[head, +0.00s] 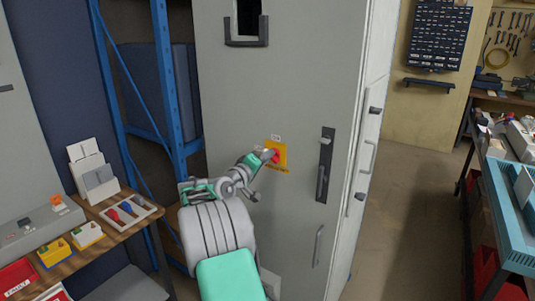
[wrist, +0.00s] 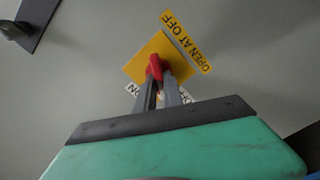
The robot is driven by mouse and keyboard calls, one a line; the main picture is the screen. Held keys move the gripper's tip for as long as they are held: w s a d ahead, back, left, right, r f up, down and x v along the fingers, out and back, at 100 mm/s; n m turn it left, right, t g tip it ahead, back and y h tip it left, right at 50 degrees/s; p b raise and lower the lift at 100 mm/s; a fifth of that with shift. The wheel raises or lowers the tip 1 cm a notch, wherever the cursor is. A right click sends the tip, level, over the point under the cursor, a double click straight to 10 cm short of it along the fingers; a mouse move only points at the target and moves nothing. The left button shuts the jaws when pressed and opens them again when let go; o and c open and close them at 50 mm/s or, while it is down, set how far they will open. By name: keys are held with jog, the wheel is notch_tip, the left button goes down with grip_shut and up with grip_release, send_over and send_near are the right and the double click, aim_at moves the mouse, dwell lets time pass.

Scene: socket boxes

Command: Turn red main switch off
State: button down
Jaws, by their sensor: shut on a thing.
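The red main switch (head: 274,155) sits on a yellow square plate (head: 281,147) on the front of a tall grey cabinet (head: 300,60). In the wrist view the red switch handle (wrist: 154,66) stands out from the yellow plate (wrist: 145,58). My gripper (wrist: 158,80) is shut on the red handle, with a finger on each side. In the head view my gripper (head: 268,156) reaches the switch from the lower left and partly hides it. A label reading "OPEN AT OFF" (wrist: 187,40) is beside the plate; two white labels are partly hidden by the fingers.
A black door handle (head: 323,165) is right of the switch on the cabinet. A wooden bench (head: 120,232) with bins and screwdrivers stands at left, before a blue rack (head: 165,70). A blue-edged workbench (head: 505,215) is at right, with clear floor (head: 405,220) between.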

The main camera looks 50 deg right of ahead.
jog(key=n+p, duration=0.3)
jog(key=n, duration=0.2)
jog(key=shift+f+n, duration=0.1)
jog(key=shift+n, duration=0.3)
jog(key=shift+f, duration=0.1)
jog(key=c, duration=1.5)
grip_release()
jog(key=shift+o, duration=0.2)
jog(key=shift+a, duration=0.1)
jog(key=a+b, duration=0.1)
jog(key=a, duration=0.6)
jog(key=shift+s+a+b, duration=0.3)
jog(key=shift+s, duration=0.05)
